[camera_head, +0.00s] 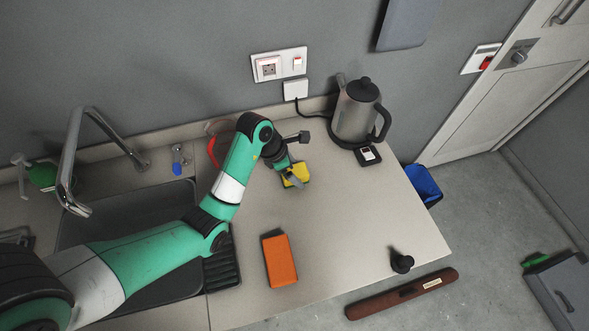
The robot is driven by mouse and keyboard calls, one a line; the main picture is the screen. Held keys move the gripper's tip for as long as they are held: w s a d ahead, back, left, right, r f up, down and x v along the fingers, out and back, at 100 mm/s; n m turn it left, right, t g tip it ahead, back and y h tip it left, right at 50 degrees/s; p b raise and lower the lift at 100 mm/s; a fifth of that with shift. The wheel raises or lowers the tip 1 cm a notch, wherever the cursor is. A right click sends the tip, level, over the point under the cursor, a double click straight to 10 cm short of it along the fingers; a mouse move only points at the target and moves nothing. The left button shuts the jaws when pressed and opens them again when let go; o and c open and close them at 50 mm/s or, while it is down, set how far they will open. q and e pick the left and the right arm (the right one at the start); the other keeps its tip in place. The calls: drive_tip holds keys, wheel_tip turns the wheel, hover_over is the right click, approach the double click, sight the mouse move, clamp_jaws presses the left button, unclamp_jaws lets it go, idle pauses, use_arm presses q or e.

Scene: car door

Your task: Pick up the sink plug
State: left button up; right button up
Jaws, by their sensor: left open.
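A small black plug-like piece with a knob (401,262), which looks like the sink plug, stands on the counter near its front right edge. My left gripper (304,160) is open over the middle of the counter, up and to the left of the black piece and well apart from it. A yellow sponge-like thing (300,171) lies at or just under the left gripper's fingers and is partly hidden by them. I cannot tell whether they touch. The dark sink basin (88,232) is at the left, partly covered by my left arm. My right gripper is not in view.
An orange block (280,260) lies on the counter (340,225). A kettle (354,112) stands at the back right, with a corded plug at the wall. A tap (72,150) arches over the sink. A long brown object (385,298) lies beyond the front edge.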

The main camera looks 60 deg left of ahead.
use_arm(q)
drive_tip(key=p+v, duration=0.3)
drive_tip(key=v, duration=0.4)
drive_tip(key=shift+w, duration=0.2)
drive_tip(key=p+v, duration=0.5)
drive_tip(key=p, duration=0.1)
drive_tip(key=shift+s, duration=0.2)
